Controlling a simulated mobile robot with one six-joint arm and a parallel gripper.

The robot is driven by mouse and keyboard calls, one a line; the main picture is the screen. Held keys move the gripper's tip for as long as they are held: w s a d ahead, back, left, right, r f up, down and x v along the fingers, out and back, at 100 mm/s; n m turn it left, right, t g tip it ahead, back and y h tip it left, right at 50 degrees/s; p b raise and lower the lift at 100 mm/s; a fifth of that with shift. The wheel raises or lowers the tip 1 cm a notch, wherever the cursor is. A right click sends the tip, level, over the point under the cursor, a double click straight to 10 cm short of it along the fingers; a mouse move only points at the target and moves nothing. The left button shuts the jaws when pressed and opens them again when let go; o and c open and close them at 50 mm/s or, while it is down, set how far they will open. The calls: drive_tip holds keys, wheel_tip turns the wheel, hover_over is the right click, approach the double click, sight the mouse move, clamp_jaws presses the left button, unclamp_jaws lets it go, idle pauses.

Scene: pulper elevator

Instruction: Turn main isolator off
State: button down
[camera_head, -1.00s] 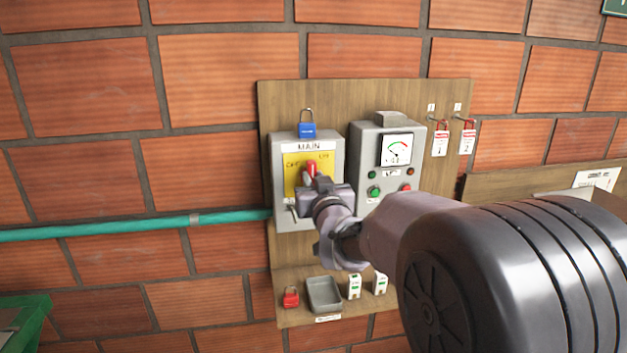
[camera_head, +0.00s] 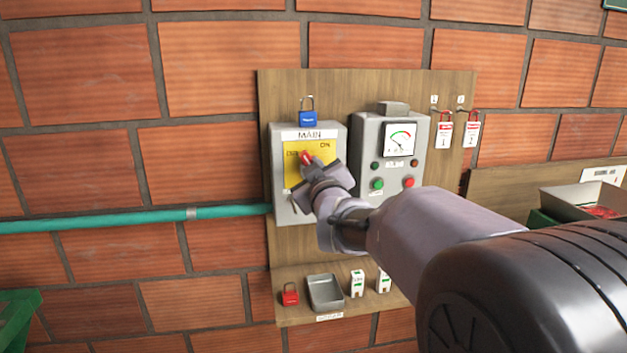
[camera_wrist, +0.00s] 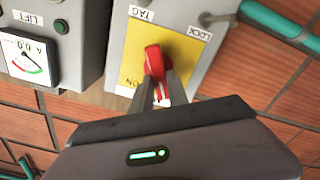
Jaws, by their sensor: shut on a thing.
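The main isolator is a grey box (camera_head: 283,207) labelled MAIN, with a yellow plate (camera_head: 290,175) marked OFF at left and ON at right. Its red handle (camera_head: 305,157) leans up and left towards the OFF mark in the head view. My gripper (camera_head: 318,174) is at the handle from the lower right and hides part of the plate. In the wrist view, my gripper (camera_wrist: 160,78) is shut on the red handle (camera_wrist: 154,60), one finger on each side. I cannot tell whether the handle is at its full OFF stop.
A blue padlock (camera_head: 308,118) is above the box. The lift panel (camera_head: 372,140) with a gauge and buttons stands close to the right. Red-headed tags (camera_head: 444,132) hang further right. A shelf below holds a red padlock (camera_head: 290,294), a grey tray (camera_head: 325,308) and small tagged items.

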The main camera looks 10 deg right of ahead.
drive_tip(key=n+b, duration=0.1)
drive_tip(key=n, duration=0.3)
drive_tip(key=n+b, duration=0.1)
drive_tip(key=n, duration=0.3)
drive_tip(key=f+n+b, duration=0.1)
drive_tip(key=n, duration=0.2)
drive_tip(key=shift+a+n, duration=0.3)
drive_tip(key=shift+n, duration=0.1)
idle(0.4)
drive_tip(key=c, duration=1.3)
unclamp_jaws()
drive_tip(key=s+p, duration=0.1)
drive_tip(key=s, duration=1.6)
drive_tip(key=shift+s+f, duration=0.1)
drive_tip(key=shift+s, duration=0.1)
